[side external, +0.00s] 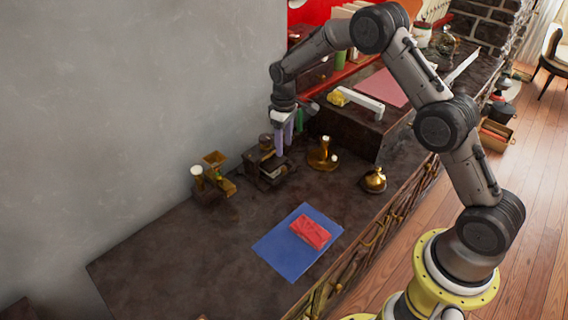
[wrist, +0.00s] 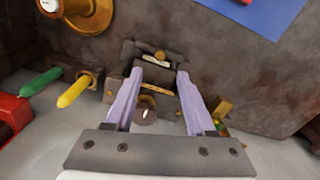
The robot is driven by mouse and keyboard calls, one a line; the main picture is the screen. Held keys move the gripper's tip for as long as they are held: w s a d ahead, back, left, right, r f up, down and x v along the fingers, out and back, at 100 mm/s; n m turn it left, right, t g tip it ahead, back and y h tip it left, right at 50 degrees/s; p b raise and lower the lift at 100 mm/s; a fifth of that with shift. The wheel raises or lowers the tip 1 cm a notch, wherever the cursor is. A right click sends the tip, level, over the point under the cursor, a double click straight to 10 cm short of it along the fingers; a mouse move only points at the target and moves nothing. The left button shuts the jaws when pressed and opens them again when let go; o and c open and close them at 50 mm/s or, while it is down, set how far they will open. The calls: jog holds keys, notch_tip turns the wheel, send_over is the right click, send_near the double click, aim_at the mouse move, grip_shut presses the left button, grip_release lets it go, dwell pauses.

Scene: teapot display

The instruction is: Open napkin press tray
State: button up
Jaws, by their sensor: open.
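The napkin press (side external: 268,172) appears to be the dark block with brass parts on the dark counter, near the wall. In the wrist view the press (wrist: 157,76) lies between and beyond my fingers, with a small brass knob and a brass strip on it. I cannot tell its tray apart from its body. My gripper (side external: 284,146) is above the press, with its two pale purple fingers pointing down. In the wrist view my gripper (wrist: 160,74) is open, with nothing held between the fingers. Part of the press is hidden by the fingers and gripper body.
A brass candle holder (side external: 322,160) stands right of the press and brass pieces (side external: 214,168) stand left. A brass pot (side external: 374,181) is farther right. A red packet (side external: 311,232) lies on a blue sheet (side external: 285,254). Green (wrist: 38,82) and yellow (wrist: 76,90) candle-like rods are close by.

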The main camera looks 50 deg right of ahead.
aim_at(284, 168)
notch_tip(284, 168, down, 8)
jog(key=shift+f, duration=0.2)
grip_shut()
dwell(0.4)
dwell(1.1)
